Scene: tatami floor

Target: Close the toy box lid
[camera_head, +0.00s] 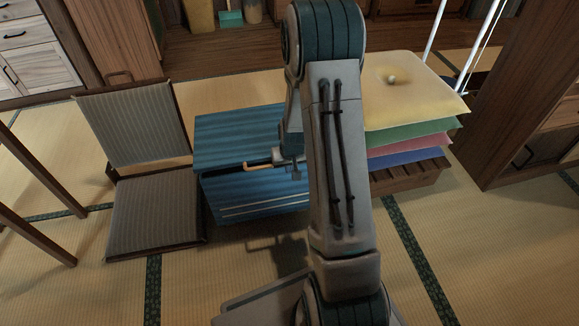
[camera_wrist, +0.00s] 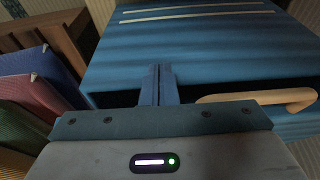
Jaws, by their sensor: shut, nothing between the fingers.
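The blue toy box (camera_head: 258,204) stands on the tatami, with pale stripes low on its front. Its blue lid (camera_head: 235,140) lies over the top, sloping little or not at all. A wooden handle (camera_head: 262,166) sticks out at the lid's front edge. In the wrist view the handle (camera_wrist: 258,98) is right of my fingers, and a dark gap shows along the edge beside the striped panel (camera_wrist: 200,45). My gripper (camera_wrist: 159,75) is shut and empty, close in front of the box, beside the handle. I cannot tell whether it touches the box. My arm hides the box's right end.
A striped floor chair (camera_head: 155,205) stands left of the box. A wooden stand (camera_head: 415,178) with stacked cushions (camera_head: 415,90) is close on the right. A wooden cabinet (camera_head: 525,100) is farther right. Open tatami lies in front.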

